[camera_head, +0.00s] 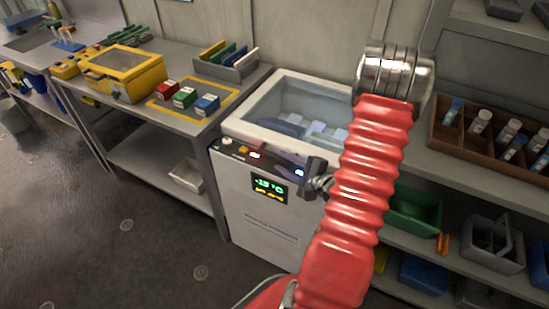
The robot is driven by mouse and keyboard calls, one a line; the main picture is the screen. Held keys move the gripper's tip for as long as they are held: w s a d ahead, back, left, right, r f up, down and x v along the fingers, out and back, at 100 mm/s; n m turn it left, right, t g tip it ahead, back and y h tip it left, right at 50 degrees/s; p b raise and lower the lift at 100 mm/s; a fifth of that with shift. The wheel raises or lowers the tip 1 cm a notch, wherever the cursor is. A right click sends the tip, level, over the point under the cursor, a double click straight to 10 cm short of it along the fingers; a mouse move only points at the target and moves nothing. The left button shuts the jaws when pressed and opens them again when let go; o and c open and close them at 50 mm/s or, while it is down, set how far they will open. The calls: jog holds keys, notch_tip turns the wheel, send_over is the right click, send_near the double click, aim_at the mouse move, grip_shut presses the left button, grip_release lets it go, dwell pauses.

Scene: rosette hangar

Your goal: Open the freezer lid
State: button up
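The freezer (262,215) is a white chest in the middle, with a lit display reading about -15 °C on its front. Its lid (262,125), a clear pane in a pale frame, lies flat over the top and looks closed. Pale and blue items show through it. A dark bar (272,157) runs along the front top edge, near small lights. My gripper (318,180) is mostly hidden behind my red arm. Its dark metal part shows at the freezer's front right corner, by the bar's right end. I cannot tell whether it touches the bar or is open.
A bench on the left holds a yellow-framed box (122,75), several small coloured boxes and a rack (226,62). On the right, a shelf bears a brown tray of bottles (490,130), with bins (414,212) below. Floor (130,240) is clear at front left.

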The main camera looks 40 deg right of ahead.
aim_at(274, 156)
jog(key=shift+x, duration=2.45)
jog(key=shift+c, duration=0.7)
grip_shut()
jog(key=shift+a, duration=0.2)
jog(key=shift+s+d, duration=0.1)
jog(key=shift+d, duration=0.05)
